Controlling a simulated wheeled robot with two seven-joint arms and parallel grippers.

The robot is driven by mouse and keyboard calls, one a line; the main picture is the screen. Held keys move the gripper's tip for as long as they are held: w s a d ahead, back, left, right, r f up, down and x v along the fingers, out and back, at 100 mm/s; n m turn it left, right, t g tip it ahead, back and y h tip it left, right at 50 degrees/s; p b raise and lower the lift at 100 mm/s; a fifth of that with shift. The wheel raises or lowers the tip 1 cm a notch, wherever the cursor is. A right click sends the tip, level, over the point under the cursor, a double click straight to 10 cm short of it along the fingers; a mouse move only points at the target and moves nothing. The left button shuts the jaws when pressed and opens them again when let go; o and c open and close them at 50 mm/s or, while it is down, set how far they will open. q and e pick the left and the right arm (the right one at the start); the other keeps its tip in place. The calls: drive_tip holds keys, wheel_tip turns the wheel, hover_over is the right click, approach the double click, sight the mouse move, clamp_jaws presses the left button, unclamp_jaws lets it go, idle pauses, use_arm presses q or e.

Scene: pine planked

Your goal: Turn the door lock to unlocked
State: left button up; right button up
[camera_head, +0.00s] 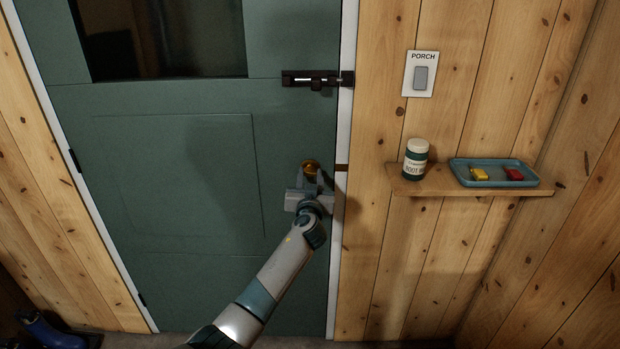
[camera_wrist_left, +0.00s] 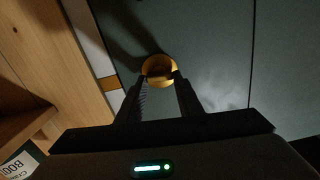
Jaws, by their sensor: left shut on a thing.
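The door lock is a round brass fitting (camera_head: 310,165) near the right edge of the green door (camera_head: 190,230). In the left wrist view the brass ring (camera_wrist_left: 157,58) stands straight ahead between my fingertips, with a dark middle. My left gripper (camera_head: 311,178) is at the lock from below and in front. Its two fingers (camera_wrist_left: 160,78) are shut on the lock's turning part, which they mostly hide. I cannot tell the angle of that part. My right gripper is not in view.
A black slide bolt (camera_head: 318,79) crosses the door's edge higher up. To the right are a switch marked PORCH (camera_head: 420,74) and a wooden shelf (camera_head: 400,185) with a jar (camera_head: 415,160) and a blue tray (camera_head: 530,183). A blue boot (camera_head: 50,333) stands at lower left.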

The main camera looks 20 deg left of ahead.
use_arm(q)
drive_tip(key=m+b, duration=0.1)
drive_tip(key=m, duration=0.2)
drive_tip(key=shift+d+f+m, duration=0.1)
drive_tip(key=shift+m, duration=0.3)
drive_tip(key=m, duration=0.2)
drive_tip(key=shift+m+b, duration=0.3)
drive_tip(key=m, duration=0.2)
drive_tip(key=shift+m, duration=0.4)
drive_tip(key=m, duration=0.3)
drive_tip(key=shift+m+p, duration=0.3)
drive_tip(key=shift+d+f+m+p, duration=0.15)
drive_tip(key=shift+m+p, duration=0.3)
drive_tip(key=shift+m, duration=1.55)
drive_tip(key=o, duration=1.1)
drive_tip(key=shift+s, duration=0.1)
